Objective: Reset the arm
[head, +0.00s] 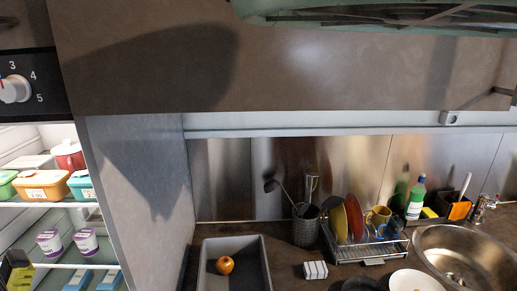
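My gripper does not show in the head view, and I cannot make out any part of my arm for certain. A pale green-rimmed shape (380,14) with dark bars crosses the top right edge, cut off by the frame. I cannot tell what it is. Dark shadows fall on the brown cabinet front and on the grey side panel.
An open fridge (60,205) with food tubs stands at the left. A brown upper cabinet (340,75) spans above the counter. On the counter are a grey bin (205,262) holding an apple (225,265), a dish rack (368,251), a utensil holder (306,226) and a round sink (465,258).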

